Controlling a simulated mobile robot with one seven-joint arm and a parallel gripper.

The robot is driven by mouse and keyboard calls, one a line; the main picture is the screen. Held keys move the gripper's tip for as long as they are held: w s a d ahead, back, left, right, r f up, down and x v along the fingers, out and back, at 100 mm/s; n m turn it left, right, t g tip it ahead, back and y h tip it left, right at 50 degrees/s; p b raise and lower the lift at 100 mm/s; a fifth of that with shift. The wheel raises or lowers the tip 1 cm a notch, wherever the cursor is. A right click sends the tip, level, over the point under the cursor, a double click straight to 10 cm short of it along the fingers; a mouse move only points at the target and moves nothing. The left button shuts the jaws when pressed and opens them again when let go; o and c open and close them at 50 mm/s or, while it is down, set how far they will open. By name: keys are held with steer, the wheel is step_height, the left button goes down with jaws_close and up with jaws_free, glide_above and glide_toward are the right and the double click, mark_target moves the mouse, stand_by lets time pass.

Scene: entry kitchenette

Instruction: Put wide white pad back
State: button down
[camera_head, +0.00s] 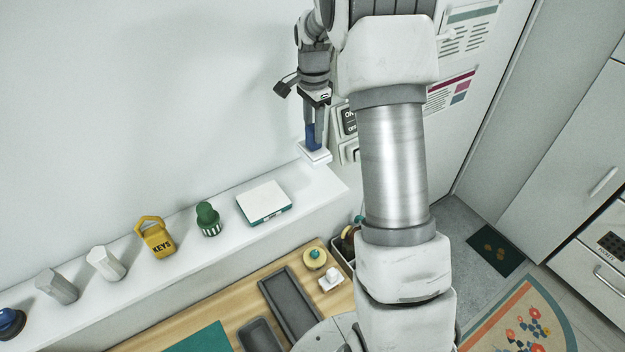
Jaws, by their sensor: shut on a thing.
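My gripper (315,127) is near the right end of the white wall shelf (160,262), with its fingers pointing down. It is shut on a blue upright piece (312,138). Directly below this is a flat white square pad (316,156), which looks like one item with the blue piece. The pad is level and close to the shelf's right end; I cannot tell whether it touches the shelf. A wider flat box (264,201) with a white top and teal sides lies on the shelf, left of the gripper.
The shelf also holds a green knobbed item (208,219), yellow KEYS weight (154,238), white block (105,263), grey block (57,286) and blue knob (10,322). A switch panel (347,122) is just right of the gripper. Below is a wooden counter (225,303) with dark trays (291,303).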

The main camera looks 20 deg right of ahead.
mark_target(313, 158)
steer(key=shift+f, duration=0.1)
step_height(313, 158, down, 10)
steer(key=shift+r+p, duration=0.25)
steer(key=shift+p, duration=0.45)
steer(key=shift+c, duration=2.3)
jaws_free()
steer(key=shift+f, duration=0.15)
